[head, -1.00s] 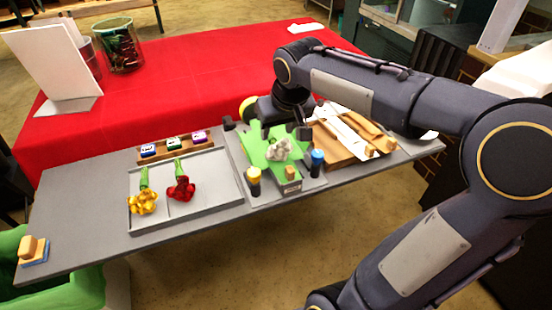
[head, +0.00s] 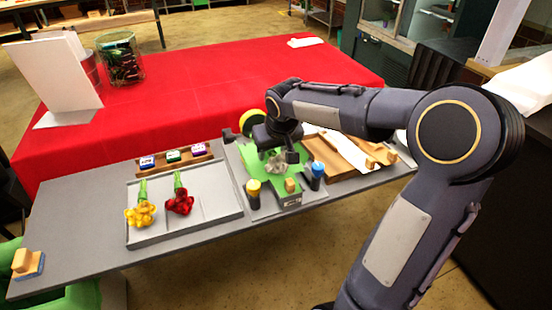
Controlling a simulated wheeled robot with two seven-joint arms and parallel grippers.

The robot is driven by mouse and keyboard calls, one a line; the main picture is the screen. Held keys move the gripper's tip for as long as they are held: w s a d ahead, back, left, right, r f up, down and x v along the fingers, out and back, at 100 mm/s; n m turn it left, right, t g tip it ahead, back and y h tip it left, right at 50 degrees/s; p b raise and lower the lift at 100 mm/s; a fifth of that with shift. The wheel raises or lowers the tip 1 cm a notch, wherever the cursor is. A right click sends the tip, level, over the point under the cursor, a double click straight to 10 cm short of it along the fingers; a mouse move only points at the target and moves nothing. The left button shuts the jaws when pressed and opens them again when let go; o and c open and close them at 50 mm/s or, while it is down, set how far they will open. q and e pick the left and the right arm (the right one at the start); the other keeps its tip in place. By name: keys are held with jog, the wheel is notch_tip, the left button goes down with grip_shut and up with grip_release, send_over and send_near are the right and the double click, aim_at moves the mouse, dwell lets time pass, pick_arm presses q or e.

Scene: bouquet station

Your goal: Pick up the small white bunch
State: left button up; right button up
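The small white bunch (head: 275,166) lies on a green mat (head: 254,176) at the right half of the grey table. It looks greyer now, in the shade of my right gripper (head: 277,157). The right gripper points down over the bunch, its two fingers apart with the bunch's top between or just below them. I cannot tell whether they touch it. The bunch's far part is hidden by the gripper. A yellow bunch (head: 140,214) and a red bunch (head: 180,202) with green stems lie in a grey tray (head: 212,208) to the left. My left gripper is not in view.
A yellow-topped pot (head: 253,194) and a blue-topped pot (head: 317,177) stand near the mat's front corners. A wooden tray (head: 325,157) is to the right. A rack of small labelled blocks (head: 173,157) is behind the grey tray. The table's left part is clear except a stamp-like block (head: 27,264).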

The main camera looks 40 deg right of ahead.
grip_shut()
